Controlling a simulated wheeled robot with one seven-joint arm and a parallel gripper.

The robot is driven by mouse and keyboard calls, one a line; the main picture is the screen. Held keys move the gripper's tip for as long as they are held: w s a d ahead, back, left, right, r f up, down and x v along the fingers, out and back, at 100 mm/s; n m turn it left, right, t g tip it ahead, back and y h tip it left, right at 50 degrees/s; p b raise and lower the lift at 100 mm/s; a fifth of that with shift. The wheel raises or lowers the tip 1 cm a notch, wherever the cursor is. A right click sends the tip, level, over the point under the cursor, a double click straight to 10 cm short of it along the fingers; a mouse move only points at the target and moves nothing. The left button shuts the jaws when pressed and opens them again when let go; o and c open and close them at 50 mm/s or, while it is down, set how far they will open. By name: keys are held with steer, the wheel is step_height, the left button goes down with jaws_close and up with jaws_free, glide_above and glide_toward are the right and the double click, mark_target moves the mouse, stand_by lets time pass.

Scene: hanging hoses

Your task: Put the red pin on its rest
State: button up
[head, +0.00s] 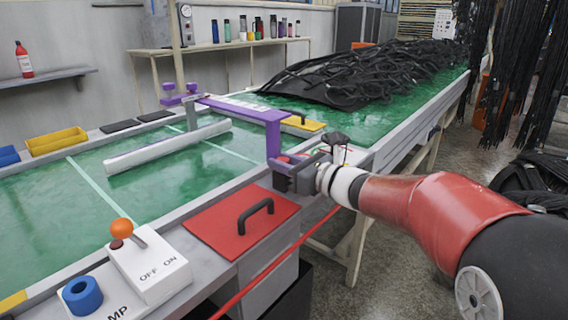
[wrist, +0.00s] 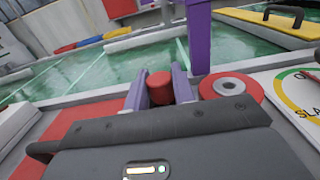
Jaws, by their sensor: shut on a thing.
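My gripper (wrist: 160,90) has its two purple-grey fingers closed on the red pin (wrist: 160,88), a short red cylinder with a rounded top. In the head view my gripper (head: 290,172) is at the near edge of the green table, beside the foot of the purple frame. Just right of the pin in the wrist view is a flat red disc (wrist: 212,88) with a metal ring and dark centre, which may be its rest. The pin's lower end is hidden behind my gripper body, so I cannot tell whether it touches anything.
The purple frame (head: 273,135) rises close by. A round dial (wrist: 290,95) lies to the right in the wrist view.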

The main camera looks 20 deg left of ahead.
steer(key=o, duration=1)
